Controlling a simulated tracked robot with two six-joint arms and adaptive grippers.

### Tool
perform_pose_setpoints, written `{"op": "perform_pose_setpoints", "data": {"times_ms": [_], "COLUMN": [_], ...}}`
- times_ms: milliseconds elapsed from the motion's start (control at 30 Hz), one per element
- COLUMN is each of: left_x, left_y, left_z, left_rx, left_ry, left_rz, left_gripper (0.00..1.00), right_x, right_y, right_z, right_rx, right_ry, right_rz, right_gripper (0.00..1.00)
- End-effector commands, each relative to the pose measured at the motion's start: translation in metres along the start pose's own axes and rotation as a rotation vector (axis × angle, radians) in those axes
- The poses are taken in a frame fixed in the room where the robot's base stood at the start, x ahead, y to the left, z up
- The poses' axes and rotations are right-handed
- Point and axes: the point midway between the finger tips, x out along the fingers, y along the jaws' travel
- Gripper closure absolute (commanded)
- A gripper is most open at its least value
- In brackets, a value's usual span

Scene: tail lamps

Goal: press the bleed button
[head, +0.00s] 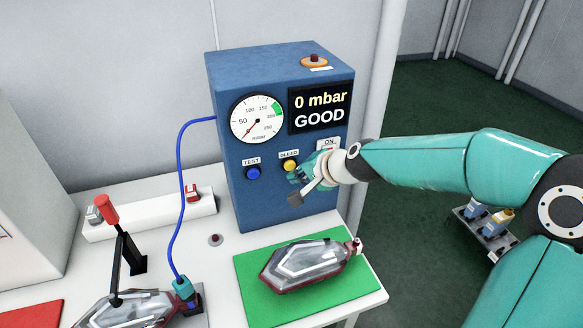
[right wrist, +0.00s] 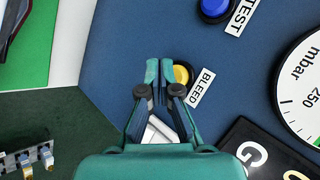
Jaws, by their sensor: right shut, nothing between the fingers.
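The yellow bleed button (head: 290,165) is on the front of the blue test box (head: 229,190), right of the blue test button (head: 253,173). My right gripper (head: 297,183) is in front of the box, just below the bleed button. In the right wrist view the bleed button (right wrist: 181,75) shows beside my fingertips (right wrist: 160,70), partly covered by a finger. The fingers are shut with nothing between them. I cannot tell whether they touch the box. My left gripper is not in view.
The display (head: 320,107) reads "0 mbar GOOD" above the buttons. A tail lamp (head: 305,265) lies on a green mat (head: 258,305). Another lamp (head: 128,310) sits at a clamp with a red handle (head: 106,210). A blue hose (head: 180,165) runs to the box.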

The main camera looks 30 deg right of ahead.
Motion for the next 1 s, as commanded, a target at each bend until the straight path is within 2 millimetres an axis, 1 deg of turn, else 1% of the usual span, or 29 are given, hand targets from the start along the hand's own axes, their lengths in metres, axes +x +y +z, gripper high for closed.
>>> {"op": "perform_pose_setpoints", "data": {"times_ms": [167, 633, 1000], "left_x": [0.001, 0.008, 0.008], "left_y": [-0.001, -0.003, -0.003], "left_z": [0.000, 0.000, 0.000], "left_rx": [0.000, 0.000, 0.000], "left_ry": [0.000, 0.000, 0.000], "left_rz": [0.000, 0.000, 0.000], "left_gripper": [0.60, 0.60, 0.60], "right_x": [-0.003, -0.033, -0.035], "right_y": [0.002, 0.024, 0.026], "right_z": [0.002, 0.023, 0.025], "right_rx": [0.000, 0.000, 0.001], "right_ry": [0.001, 0.001, 0.000], "right_rz": [-0.001, -0.001, 0.000], "right_gripper": [1.00, 1.00, 1.00]}}
